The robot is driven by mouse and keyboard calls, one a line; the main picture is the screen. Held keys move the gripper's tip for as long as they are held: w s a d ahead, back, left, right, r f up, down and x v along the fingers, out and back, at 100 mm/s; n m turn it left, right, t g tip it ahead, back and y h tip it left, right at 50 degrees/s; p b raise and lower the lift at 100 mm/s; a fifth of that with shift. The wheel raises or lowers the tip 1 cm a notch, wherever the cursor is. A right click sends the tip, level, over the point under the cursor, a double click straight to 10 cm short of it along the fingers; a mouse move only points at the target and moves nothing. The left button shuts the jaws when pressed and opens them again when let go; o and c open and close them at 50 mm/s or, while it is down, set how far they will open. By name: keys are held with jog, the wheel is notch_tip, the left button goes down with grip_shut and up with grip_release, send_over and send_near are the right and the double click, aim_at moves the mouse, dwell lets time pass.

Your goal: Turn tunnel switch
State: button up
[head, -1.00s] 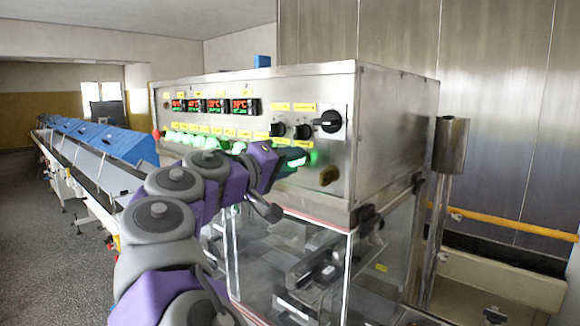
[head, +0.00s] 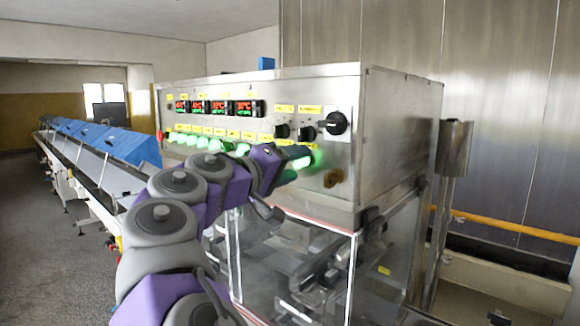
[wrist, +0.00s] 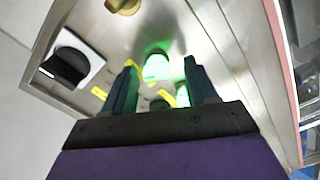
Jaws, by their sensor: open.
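A metal control panel (head: 225,105) carries a row of green-lit switches (head: 215,145) with yellow labels too small to read. I cannot tell which one is the tunnel switch. My gripper (head: 285,175) is in front of the panel's right part, close to the rightmost green switch (head: 300,158). In the wrist view my gripper (wrist: 163,85) is open, its two dark fingers pointing at the panel. A green-lit switch (wrist: 157,66) shows between the fingertips, with another green light (wrist: 183,95) beside the right finger. The fingers appear empty; contact with a switch cannot be told.
A large black rotary knob (head: 336,123) on a white plate and two smaller black knobs (head: 306,133) sit above the switches. A brass-coloured knob (head: 334,178) is lower right. Clear guard panels (head: 290,245) stand below. A conveyor with blue covers (head: 105,140) runs back left.

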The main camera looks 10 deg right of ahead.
jog(key=p+v, duration=0.2)
jog(key=v, duration=1.5)
jog(key=shift+a+p, duration=0.25)
jog(key=shift+p, duration=0.15)
